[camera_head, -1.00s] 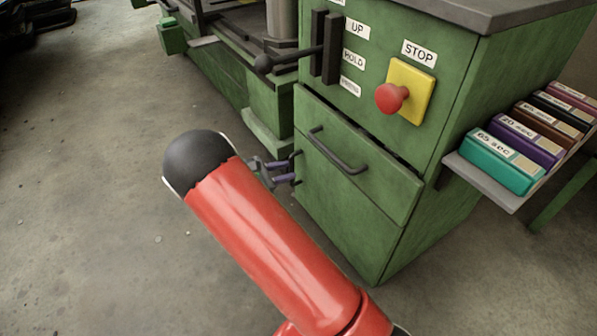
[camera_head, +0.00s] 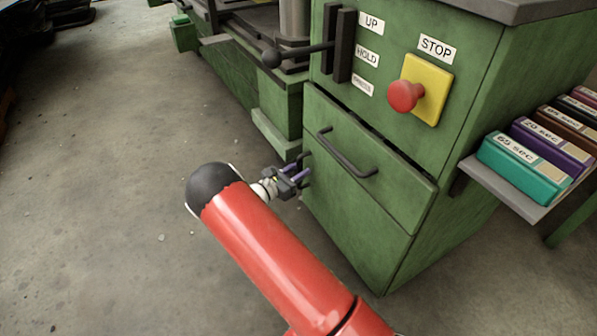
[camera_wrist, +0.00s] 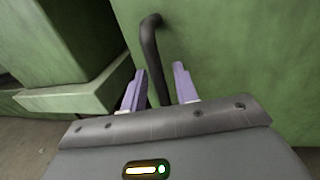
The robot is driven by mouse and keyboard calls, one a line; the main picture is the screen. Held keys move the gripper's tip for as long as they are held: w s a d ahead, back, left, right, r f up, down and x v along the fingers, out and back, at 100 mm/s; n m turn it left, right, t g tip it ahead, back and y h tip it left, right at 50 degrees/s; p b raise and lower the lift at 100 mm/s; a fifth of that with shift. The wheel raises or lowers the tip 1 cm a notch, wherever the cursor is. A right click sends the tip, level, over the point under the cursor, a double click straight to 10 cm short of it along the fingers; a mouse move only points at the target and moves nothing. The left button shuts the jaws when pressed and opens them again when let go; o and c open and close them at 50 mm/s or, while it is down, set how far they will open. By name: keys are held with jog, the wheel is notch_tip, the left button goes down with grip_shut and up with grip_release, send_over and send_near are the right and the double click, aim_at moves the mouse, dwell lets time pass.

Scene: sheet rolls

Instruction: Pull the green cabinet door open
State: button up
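The green cabinet (camera_head: 470,215) stands right of centre in the head view. Its green door (camera_head: 345,220) is the lower front panel, below a drawer, and looks closed. A dark upright door handle (camera_wrist: 150,42) is at the door's left edge; in the head view my gripper partly hides it. My gripper (camera_head: 296,172) is at that handle. In the wrist view, the two purple fingers of my gripper (camera_wrist: 159,72) stand apart, one on each side of the handle bar. Gaps show between bar and fingers, so it is not clasped.
Above the door is a drawer (camera_head: 400,190) with a dark bar handle (camera_head: 345,155). Higher up are a red button (camera_head: 405,96) and a black lever (camera_head: 300,54). A side shelf (camera_head: 490,178) holds several coloured boxes. Green machine parts stand behind; open floor lies left.

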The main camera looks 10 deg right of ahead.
jog(key=shift+c, duration=0.3)
grip_shut()
